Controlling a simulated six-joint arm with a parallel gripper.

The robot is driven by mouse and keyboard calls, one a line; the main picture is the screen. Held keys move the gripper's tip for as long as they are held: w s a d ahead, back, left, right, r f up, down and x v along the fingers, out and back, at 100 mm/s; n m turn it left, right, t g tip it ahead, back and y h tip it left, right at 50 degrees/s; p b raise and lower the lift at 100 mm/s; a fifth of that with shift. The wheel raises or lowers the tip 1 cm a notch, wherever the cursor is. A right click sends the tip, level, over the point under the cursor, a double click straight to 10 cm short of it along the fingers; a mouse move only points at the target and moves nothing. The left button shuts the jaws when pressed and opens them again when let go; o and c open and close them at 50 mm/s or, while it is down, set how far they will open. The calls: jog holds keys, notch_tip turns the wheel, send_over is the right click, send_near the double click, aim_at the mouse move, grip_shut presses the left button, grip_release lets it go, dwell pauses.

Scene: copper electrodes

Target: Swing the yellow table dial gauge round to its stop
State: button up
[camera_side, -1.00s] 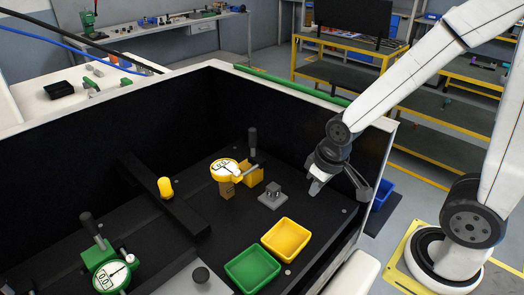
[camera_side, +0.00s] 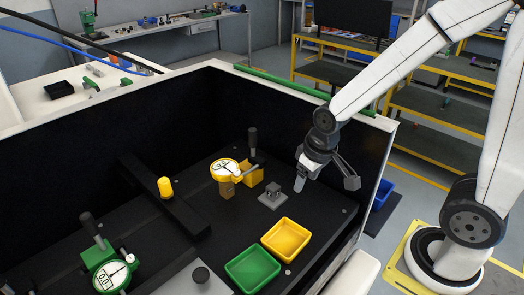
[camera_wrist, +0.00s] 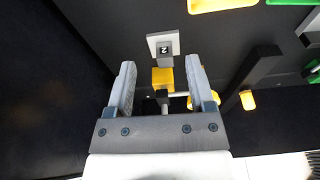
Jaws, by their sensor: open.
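The yellow table dial gauge (camera_side: 224,170) has a round white face and stands on a tan block (camera_side: 226,188) inside the black-walled bench. A rod joins it to a yellow block (camera_side: 250,176) on its right, beside an upright black handle (camera_side: 253,140). My gripper (camera_side: 299,185) is to the right of the gauge, above the bench floor and apart from it. In the wrist view my gripper (camera_wrist: 160,70) is open, with the yellow block (camera_wrist: 162,78) seen between the fingers. The gauge is mostly hidden there behind the right finger.
A small grey fixture (camera_side: 272,198) stands between gripper and gauge; its plate marked 2 (camera_wrist: 163,43) shows in the wrist view. A yellow tray (camera_side: 286,257) and green tray (camera_side: 252,287) lie in front. A dark bar (camera_side: 165,205) crosses the left; walls rise behind.

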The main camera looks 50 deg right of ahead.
aim_at(252, 128)
jog(key=w+r+m, duration=0.1)
jog(key=w+r, duration=0.2)
jog(key=w, duration=0.3)
jog(key=w+d+r+m+g, duration=0.1)
jog(key=w+r, duration=0.2)
jog(key=w, duration=0.3)
jog(key=w+r+m+g, duration=0.1)
jog(key=w+r, duration=0.2)
jog(key=w, duration=0.3)
jog(key=shift+w+d, duration=0.2)
jog(key=shift+d, duration=0.2)
jog(key=shift+w+r, duration=0.45)
jog(key=shift+f, duration=3.95)
grip_shut()
